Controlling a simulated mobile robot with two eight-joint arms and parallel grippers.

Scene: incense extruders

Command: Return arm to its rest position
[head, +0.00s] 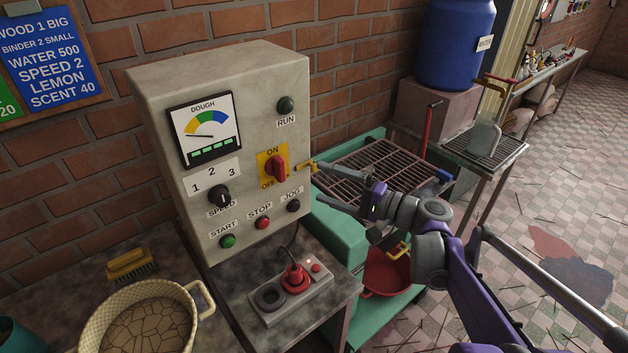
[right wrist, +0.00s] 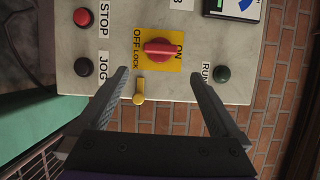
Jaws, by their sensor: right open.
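My right gripper (head: 316,177) is open and empty in front of the grey control box (head: 160,110). In the right wrist view its two fingers (right wrist: 160,88) stand wide apart, with the box face beyond them. The red rotary switch (head: 276,168) sits on a yellow plate, its handle in line with the ON mark; it also shows in the right wrist view (right wrist: 158,49). A small brass-coloured piece (right wrist: 139,90) is beside the OFF LOCK mark, seen between the fingers without visible contact. My left gripper is not in view.
A pedal-like switch unit with a red plug (head: 295,278) lies on the bench below the box. A woven basket (head: 140,320) and brush (head: 130,264) are at left. A wire rack (head: 370,168), red bowl (head: 386,272) and blue barrel (head: 456,45) are to the right.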

